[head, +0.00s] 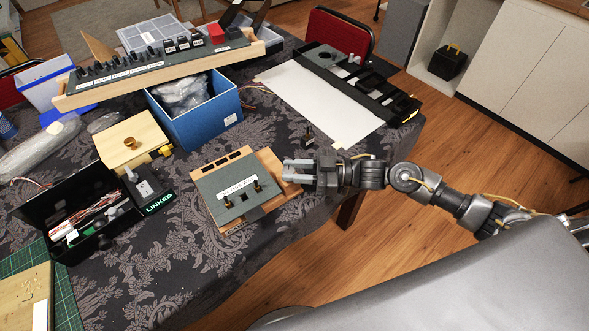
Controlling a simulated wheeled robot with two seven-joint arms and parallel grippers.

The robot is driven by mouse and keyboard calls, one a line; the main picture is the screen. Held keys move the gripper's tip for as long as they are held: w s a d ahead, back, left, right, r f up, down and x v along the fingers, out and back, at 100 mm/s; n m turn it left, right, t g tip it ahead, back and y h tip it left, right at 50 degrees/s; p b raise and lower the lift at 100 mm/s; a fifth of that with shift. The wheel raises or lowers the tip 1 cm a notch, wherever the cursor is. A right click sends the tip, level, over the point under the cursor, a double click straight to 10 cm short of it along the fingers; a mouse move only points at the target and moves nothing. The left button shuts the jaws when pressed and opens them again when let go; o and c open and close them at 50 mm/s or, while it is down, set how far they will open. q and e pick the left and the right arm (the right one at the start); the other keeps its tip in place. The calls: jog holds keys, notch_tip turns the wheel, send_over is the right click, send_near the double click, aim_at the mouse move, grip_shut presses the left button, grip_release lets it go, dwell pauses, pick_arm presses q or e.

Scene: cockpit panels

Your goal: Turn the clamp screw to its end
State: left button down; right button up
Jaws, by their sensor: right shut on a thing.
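A dark grey panel (228,187) with a white label lies on a wooden board (270,160) near the front edge of the table. Two small black and brass-coloured parts (257,186) stand on the panel. My right gripper (290,171) reaches in from the right at the board's right edge, with its fingers pointing left. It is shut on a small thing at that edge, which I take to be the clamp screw. The fingers hide the screw, so its turn and depth cannot be seen. My left gripper is not in view.
A blue box (195,118) stands behind the panel. A small black part (308,139) stands behind my gripper. A white sheet (322,100) lies farther back.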

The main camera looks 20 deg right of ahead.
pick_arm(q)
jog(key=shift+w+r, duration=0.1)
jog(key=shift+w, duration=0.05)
pick_arm(e)
jog(key=shift+c, duration=0.5)
